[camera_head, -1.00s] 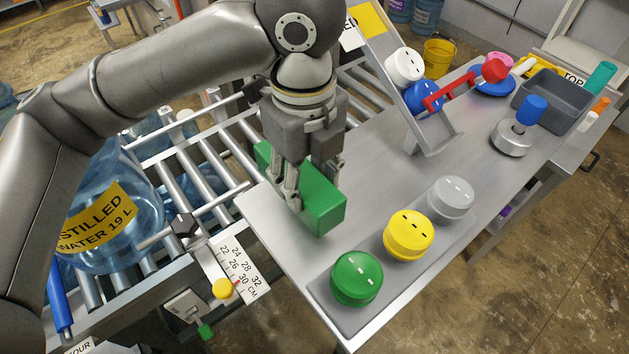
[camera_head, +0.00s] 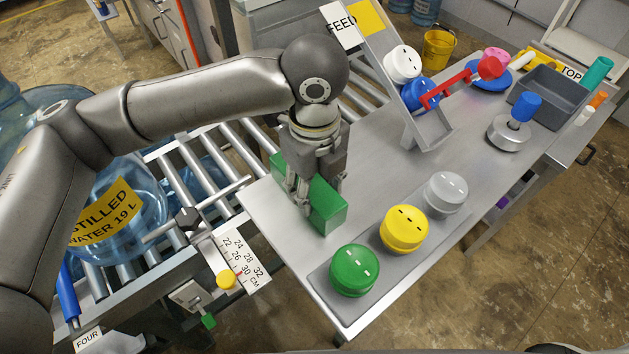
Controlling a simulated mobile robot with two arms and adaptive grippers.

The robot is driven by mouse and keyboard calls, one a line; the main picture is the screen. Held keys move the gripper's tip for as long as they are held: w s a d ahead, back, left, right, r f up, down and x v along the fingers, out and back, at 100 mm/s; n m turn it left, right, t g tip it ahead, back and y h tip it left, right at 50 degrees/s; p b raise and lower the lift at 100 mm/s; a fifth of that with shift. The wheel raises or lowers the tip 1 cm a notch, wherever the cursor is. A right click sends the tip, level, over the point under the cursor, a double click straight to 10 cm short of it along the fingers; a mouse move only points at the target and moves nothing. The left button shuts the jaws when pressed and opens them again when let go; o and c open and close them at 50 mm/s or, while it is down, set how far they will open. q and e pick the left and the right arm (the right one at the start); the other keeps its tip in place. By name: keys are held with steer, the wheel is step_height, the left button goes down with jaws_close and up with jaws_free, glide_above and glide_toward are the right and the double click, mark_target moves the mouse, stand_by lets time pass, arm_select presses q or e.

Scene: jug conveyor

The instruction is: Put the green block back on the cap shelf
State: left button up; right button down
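The green block (camera_head: 325,208) is a long box at the left end of the grey work table (camera_head: 280,230), near the roller conveyor. My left gripper (camera_head: 318,197) points down over the block with its fingers at the block's sides. The fingers look closed around its middle; the far finger is partly hidden. I cannot tell whether the block touches the table. No part of my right gripper shows. A tilted grey chute (camera_head: 433,132) on the table holds a white cap (camera_head: 402,64) and a blue cap (camera_head: 418,93). I cannot tell which surface is the cap shelf.
A blue-topped stamp (camera_head: 523,108) and a grey bin (camera_head: 552,98) stand at the right. The table's middle is clear.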

mark_target(315, 188)
arm_select(q)
steer(key=o, duration=0.4)
steer(key=shift+r, duration=0.15)
steer(key=shift+r+b, duration=1.2)
steer(key=shift+r, duration=4.85)
